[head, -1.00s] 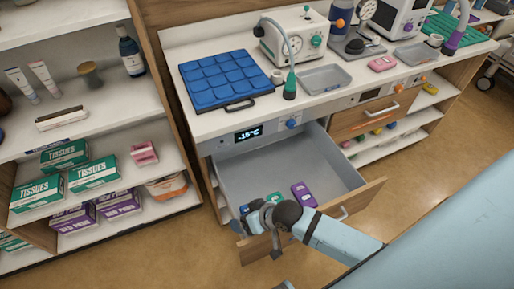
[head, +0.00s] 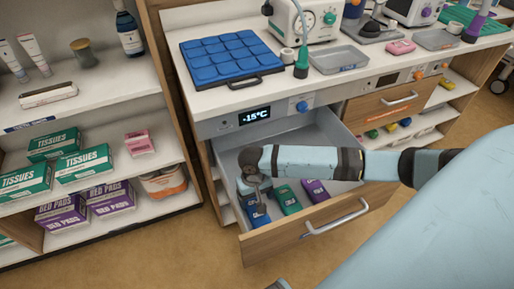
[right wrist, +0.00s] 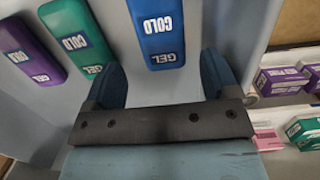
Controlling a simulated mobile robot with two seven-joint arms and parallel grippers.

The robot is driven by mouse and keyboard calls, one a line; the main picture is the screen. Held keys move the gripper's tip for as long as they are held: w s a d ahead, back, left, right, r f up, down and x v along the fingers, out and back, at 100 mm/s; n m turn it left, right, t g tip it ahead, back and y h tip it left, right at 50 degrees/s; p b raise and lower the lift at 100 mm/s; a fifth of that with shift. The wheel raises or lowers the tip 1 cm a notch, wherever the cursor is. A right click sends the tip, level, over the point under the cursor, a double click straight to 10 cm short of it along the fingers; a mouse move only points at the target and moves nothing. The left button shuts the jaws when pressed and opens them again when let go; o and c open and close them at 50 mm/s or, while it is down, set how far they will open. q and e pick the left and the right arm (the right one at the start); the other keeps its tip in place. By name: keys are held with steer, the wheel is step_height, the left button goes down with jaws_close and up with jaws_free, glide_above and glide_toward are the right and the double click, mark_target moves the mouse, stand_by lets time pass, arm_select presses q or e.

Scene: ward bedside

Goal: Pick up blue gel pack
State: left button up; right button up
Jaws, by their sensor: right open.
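The blue gel pack (head: 257,215) lies at the left end of the open drawer (head: 268,242), with its upper part hidden behind my right gripper (head: 259,190). In the right wrist view the blue gel pack (right wrist: 156,30) is labelled COLD GEL and lies just beyond the open fingers, roughly between them and apart from both. My right gripper (right wrist: 162,78) is open and empty, reaching down into the drawer. My left gripper is not in view.
A green gel pack (head: 287,200) and a purple one (head: 316,192) lie beside the blue one. The drawer front has a handle (head: 335,217). A shelf with tissue boxes (head: 84,163) stands left; the counter (head: 225,113) is above.

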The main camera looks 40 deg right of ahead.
steer(key=f, duration=0.2)
steer(key=f+b, duration=0.1)
steer(key=f, duration=0.2)
steer(key=s+f+b, duration=0.1)
steer(key=f, duration=0.1)
steer(key=shift+f, duration=0.35)
steer(key=c, duration=0.8)
